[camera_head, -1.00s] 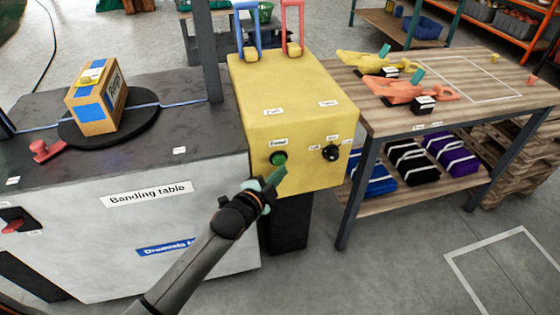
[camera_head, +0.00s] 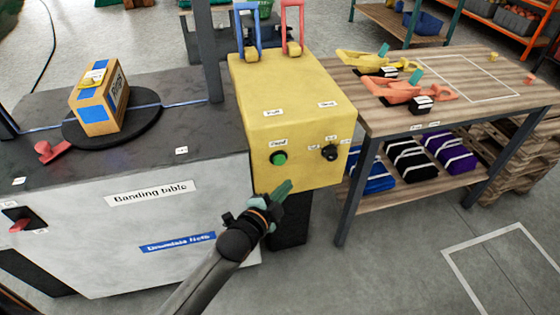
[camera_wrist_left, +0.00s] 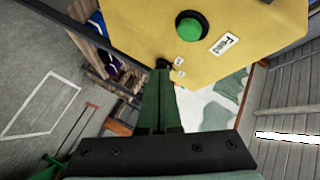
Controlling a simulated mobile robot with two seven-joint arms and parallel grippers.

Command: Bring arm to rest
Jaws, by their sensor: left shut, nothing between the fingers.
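My left gripper (camera_head: 283,188) is in front of the yellow box (camera_head: 292,110), below its green button (camera_head: 279,158). Its green fingers are together and hold nothing. In the left wrist view the shut fingers (camera_wrist_left: 158,85) point toward the box front, and the green button (camera_wrist_left: 190,27) shows beyond the tips. The fingertips are apart from the button. A black knob (camera_head: 330,152) sits right of the button. My right gripper is not in view.
The banding table (camera_head: 150,225) stands at the left with a cardboard box (camera_head: 97,105) on a black turntable (camera_head: 72,130). A wooden workbench (camera_head: 455,95) with tools stands at the right. Open floor (camera_head: 390,270) lies in front of the workbench.

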